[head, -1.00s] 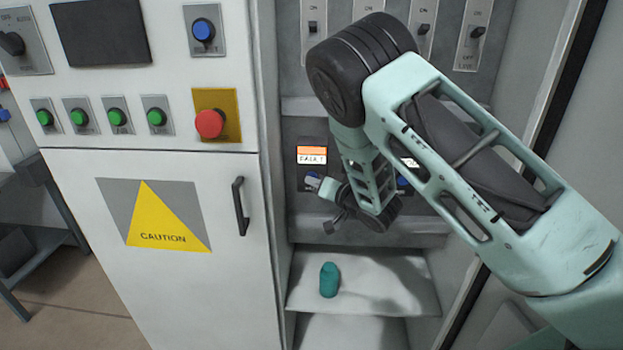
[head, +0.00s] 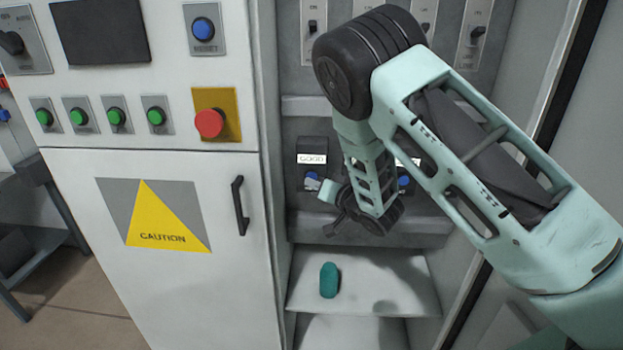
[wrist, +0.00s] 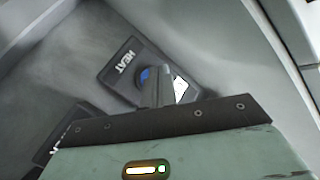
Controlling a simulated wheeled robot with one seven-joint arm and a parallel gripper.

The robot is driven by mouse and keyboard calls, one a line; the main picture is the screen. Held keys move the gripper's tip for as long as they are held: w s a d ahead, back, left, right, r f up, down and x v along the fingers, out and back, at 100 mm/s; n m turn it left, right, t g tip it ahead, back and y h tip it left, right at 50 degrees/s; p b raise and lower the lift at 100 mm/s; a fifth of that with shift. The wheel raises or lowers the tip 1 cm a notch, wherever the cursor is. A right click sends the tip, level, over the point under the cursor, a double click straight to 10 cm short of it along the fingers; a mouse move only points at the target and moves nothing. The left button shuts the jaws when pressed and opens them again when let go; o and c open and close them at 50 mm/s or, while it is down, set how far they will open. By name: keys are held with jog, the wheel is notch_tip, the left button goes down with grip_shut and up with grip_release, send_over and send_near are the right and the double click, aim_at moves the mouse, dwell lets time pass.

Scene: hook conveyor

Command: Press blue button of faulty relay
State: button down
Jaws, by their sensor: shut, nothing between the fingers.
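The left relay (head: 313,143) is a dark box in the cabinet recess with a white label reading GOOD and a blue button (head: 312,176) below it. In the wrist view this relay (wrist: 118,68) is marked HEAT, and its blue button (wrist: 144,74) shows partly behind my fingers. My gripper (head: 326,191) is shut and empty, just below and right of that button. It also shows in the wrist view (wrist: 155,76); I cannot tell whether it touches the button. A second relay's blue button (head: 404,181) shows to the right, its box partly hidden by my arm.
A teal rounded object (head: 329,281) stands on the shelf (head: 385,270) below. Lever switches (head: 314,27) are above. The left cabinet door has a black handle (head: 240,206), and above it are a red button (head: 209,123) and a blue reset button (head: 203,29).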

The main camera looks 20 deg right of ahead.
jog(key=shift+s, duration=0.1)
jog(key=s, duration=0.1)
jog(key=s+a, duration=0.1)
jog(key=s, duration=0.1)
jog(key=s+a, duration=0.1)
jog(key=shift+s+b, duration=0.25)
jog(key=shift+b, duration=0.1)
dwell(0.9)
